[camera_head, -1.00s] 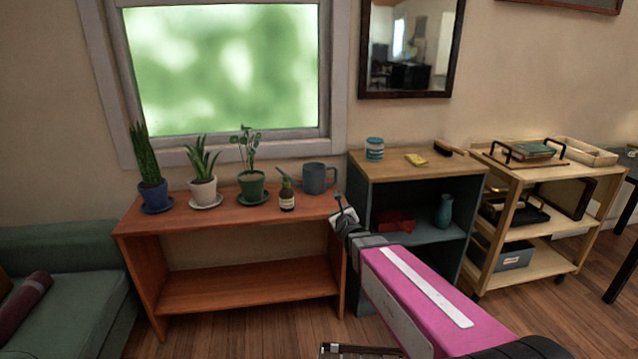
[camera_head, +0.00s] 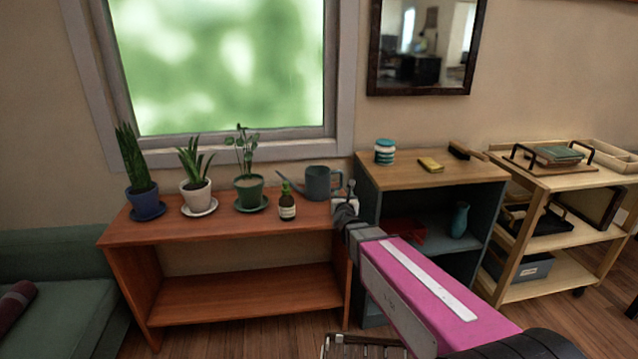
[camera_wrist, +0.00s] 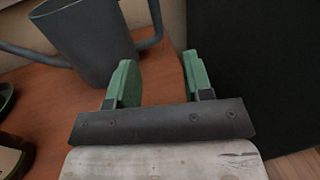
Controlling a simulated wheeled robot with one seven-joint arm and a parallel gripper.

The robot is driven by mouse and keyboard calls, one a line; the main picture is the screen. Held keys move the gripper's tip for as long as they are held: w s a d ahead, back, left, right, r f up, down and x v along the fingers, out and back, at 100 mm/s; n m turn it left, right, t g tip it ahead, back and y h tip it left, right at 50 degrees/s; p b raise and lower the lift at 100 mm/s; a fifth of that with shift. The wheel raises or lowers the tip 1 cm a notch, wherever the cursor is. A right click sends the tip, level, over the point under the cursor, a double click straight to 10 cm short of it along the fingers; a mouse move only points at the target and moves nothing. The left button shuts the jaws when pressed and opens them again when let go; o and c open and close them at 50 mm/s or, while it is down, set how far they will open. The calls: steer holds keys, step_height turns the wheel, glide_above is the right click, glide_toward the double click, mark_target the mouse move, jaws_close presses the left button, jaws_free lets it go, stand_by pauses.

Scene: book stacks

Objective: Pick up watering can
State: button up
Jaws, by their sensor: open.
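The grey watering can (camera_head: 319,184) stands upright on the right end of the wooden shelf's top, its spout pointing left. In the wrist view the watering can (camera_wrist: 88,42) is at the upper left, with its handle on the right side, near the fingers. My gripper (camera_wrist: 160,82) is open, with two green fingers apart and nothing held between them. The left finger overlaps the can's lower right side in the picture; I cannot tell whether they touch. In the head view my gripper (camera_head: 347,194) is at the shelf's right end, just right of the can.
Potted plants (camera_head: 249,190) stand further left. A dark cabinet (camera_head: 420,178) with a wooden top stands close on the right, beside my arm. The window wall is behind.

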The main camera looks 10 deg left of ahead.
mark_target(342, 182)
steer(key=w, duration=0.6)
steer(key=shift+a, duration=0.3)
steer(key=w, duration=0.3)
steer(key=w+a, duration=0.1)
steer(key=w, duration=0.1)
steer(key=shift+w, duration=0.1)
steer(key=shift+d, duration=0.1)
jaws_close()
stand_by(0.9)
